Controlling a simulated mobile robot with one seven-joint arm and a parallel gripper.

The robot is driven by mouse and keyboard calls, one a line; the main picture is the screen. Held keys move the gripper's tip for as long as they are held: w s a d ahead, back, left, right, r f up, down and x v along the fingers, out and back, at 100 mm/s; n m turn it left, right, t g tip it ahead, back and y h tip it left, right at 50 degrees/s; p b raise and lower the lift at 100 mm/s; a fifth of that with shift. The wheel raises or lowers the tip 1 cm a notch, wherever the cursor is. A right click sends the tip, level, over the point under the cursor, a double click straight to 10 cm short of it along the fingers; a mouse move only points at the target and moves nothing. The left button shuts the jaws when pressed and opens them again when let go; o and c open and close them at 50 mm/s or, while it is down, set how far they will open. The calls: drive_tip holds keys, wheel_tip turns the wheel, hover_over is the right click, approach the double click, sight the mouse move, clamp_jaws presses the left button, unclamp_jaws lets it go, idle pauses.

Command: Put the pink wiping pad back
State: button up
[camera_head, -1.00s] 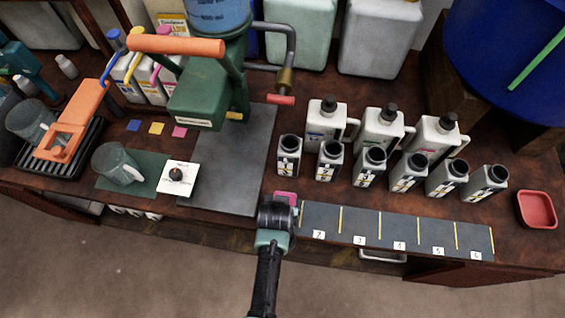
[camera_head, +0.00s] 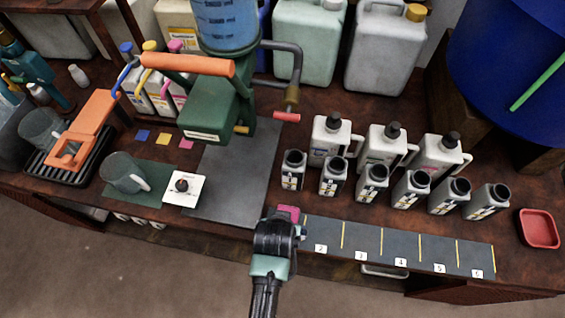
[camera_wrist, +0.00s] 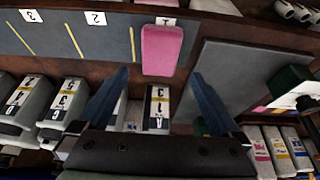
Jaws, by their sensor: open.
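The pink wiping pad (camera_head: 288,213) lies at the left end of the dark numbered strip (camera_head: 362,242), near the table's front edge. In the wrist view the pad (camera_wrist: 162,50) is a rounded pink block, covering part of the strip's end slot, with a label partly visible behind it. My gripper (camera_head: 280,226) is right in front of the pad in the head view, hiding part of it. In the wrist view my gripper (camera_wrist: 160,74) has its two dark blue fingers spread wide, with the pad just beyond and between their tips. I cannot tell any contact.
A red tray (camera_head: 538,229) sits at the far right. Several white bottles (camera_head: 372,185) stand behind the strip. A grey mat (camera_head: 237,165) and the green press (camera_head: 217,113) are to the left. Blue, yellow and pink squares (camera_head: 185,144) lie farther left, near a clear mug (camera_head: 124,172).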

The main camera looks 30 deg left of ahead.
drive_tip(key=shift+v, duration=1.9)
drive_tip(key=w+r+m+t+y, duration=0.1)
drive_tip(key=w+r+t, duration=0.3)
drive_tip(key=w+r, duration=0.55)
drive_tip(key=w+r+t, duration=0.3)
drive_tip(key=w+r, duration=0.3)
drive_tip(key=r, duration=0.6)
drive_tip(key=w+d+r+t, duration=0.2)
drive_tip(key=r, duration=0.6)
drive_tip(key=w+d+r+t, duration=0.1)
drive_tip(key=r+t, duration=0.2)
drive_tip(key=r, duration=0.5)
drive_tip(key=s+d+r+m+t, duration=0.1)
drive_tip(key=d+r+t, duration=0.1)
drive_tip(key=r, duration=0.6)
drive_tip(key=s+d+r+t, duration=0.1)
drive_tip(key=d+r+t, duration=0.15)
drive_tip(key=r, duration=0.55)
drive_tip(key=s+d+r+t+h, duration=0.1)
drive_tip(key=s+d+r+t, duration=0.1)
drive_tip(key=s+r, duration=0.3)
drive_tip(key=s+d+r+m+t+h, duration=0.1)
drive_tip(key=s+r+t, duration=0.3)
drive_tip(key=r, duration=0.8)
drive_tip(key=s, duration=0.2)
drive_tip(key=shift+s+d+r, duration=0.3)
drive_tip(key=shift+d+r, duration=0.05)
drive_tip(key=shift+r, duration=0.05)
drive_tip(key=shift+f+t, duration=0.1)
drive_tip(key=shift+t, duration=0.15)
